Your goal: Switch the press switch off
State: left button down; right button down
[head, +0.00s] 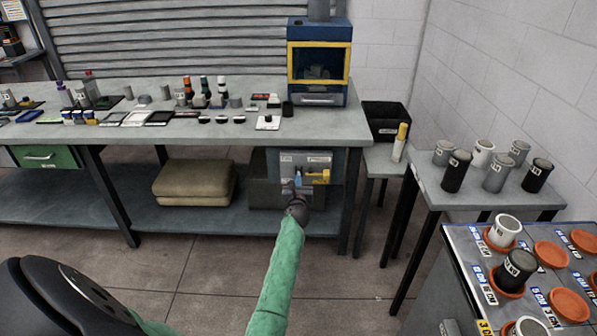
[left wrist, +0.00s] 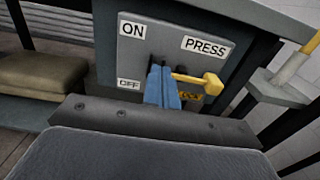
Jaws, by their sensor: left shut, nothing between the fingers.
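The press switch panel (head: 313,160) is a grey plate on the front of the bench's right end, below the top. In the left wrist view the panel (left wrist: 200,62) carries an ON label (left wrist: 131,29) above, an OFF label (left wrist: 129,84) below and a PRESS label (left wrist: 205,46). A yellow handle (left wrist: 207,83) sticks out right of my fingers; it also shows in the head view (head: 320,178). My left gripper (head: 298,181) is shut and empty, its blue fingertips (left wrist: 160,75) at the panel between the labels. They hide part of the switch; contact is unclear. My right gripper is out of view.
The blue and yellow press (head: 320,32) stands on the bench (head: 240,130) above the panel. A beige cushion (head: 194,183) lies on the lower shelf. A small table (head: 500,196) with several cups and a rack with orange rings (head: 551,254) stand to the right.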

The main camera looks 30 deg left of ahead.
pick_arm(q)
jog(key=p+v, duration=0.1)
jog(key=v, duration=0.4)
jog(key=shift+s+d+r, duration=0.1)
jog(key=shift+s+d, duration=0.05)
dwell(0.8)
